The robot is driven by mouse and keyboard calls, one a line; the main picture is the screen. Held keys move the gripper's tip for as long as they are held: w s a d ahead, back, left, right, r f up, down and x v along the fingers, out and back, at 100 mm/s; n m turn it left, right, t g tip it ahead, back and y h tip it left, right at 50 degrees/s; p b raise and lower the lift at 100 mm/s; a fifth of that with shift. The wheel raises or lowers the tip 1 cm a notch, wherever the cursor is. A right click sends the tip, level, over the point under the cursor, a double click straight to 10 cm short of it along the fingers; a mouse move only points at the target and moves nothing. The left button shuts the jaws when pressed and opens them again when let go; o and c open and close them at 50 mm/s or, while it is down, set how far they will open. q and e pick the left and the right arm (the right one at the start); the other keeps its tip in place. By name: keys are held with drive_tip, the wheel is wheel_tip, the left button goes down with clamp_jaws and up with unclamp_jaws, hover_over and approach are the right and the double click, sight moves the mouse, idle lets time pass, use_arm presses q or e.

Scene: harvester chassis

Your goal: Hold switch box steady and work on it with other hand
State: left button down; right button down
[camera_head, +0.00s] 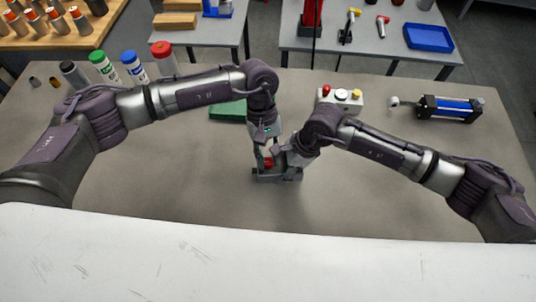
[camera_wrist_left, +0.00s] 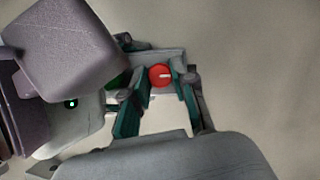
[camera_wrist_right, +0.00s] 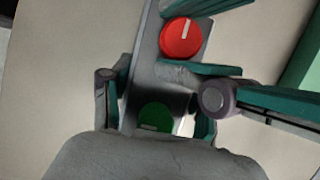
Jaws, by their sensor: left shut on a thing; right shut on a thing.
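The grey switch box (camera_head: 264,176) stands on the table between my two grippers. Its red knob (camera_wrist_right: 181,38) has a white mark. It also shows in the left wrist view (camera_wrist_left: 160,76). My left gripper (camera_wrist_left: 161,80) is shut on the red knob, with one finger on each side. My right gripper (camera_wrist_right: 158,102) is shut on the switch box, its fingers straddling the body at the end with the green knob (camera_wrist_right: 155,117). The green knob is partly hidden. In the head view the grippers cover much of the box.
A green block (camera_head: 228,111) lies behind the grippers. A button box (camera_head: 341,99) and a blue cylinder (camera_head: 449,108) are at the back right. Several bottles, one with a blue cap (camera_head: 134,67), stand at the back left. The table front is clear.

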use_arm(q)
drive_tip(key=shift+n, duration=0.4)
drive_tip(key=n+t+h, duration=0.1)
drive_tip(key=n, duration=0.2)
drive_tip(key=shift+a+n+h, duration=0.1)
drive_tip(key=shift+n+h, duration=0.2)
drive_tip(key=shift+n, duration=0.1)
drive_tip(key=n, duration=0.2)
drive_tip(key=n+t+h, duration=0.1)
drive_tip(key=n, duration=0.1)
drive_tip(key=shift+s+t, duration=0.15)
drive_tip(key=shift+t, duration=0.15)
drive_tip(key=n, duration=0.2)
drive_tip(key=n+t, duration=0.1)
drive_tip(key=n, duration=0.2)
drive_tip(key=shift+s+a+t, duration=0.1)
drive_tip(key=shift+s+t, duration=0.05)
drive_tip(key=shift+t, duration=0.15)
drive_tip(key=n+t, duration=0.1)
drive_tip(key=n, duration=0.3)
drive_tip(key=shift+t, duration=0.3)
drive_tip(key=shift+n, duration=0.3)
drive_tip(key=c, duration=1.2)
unclamp_jaws()
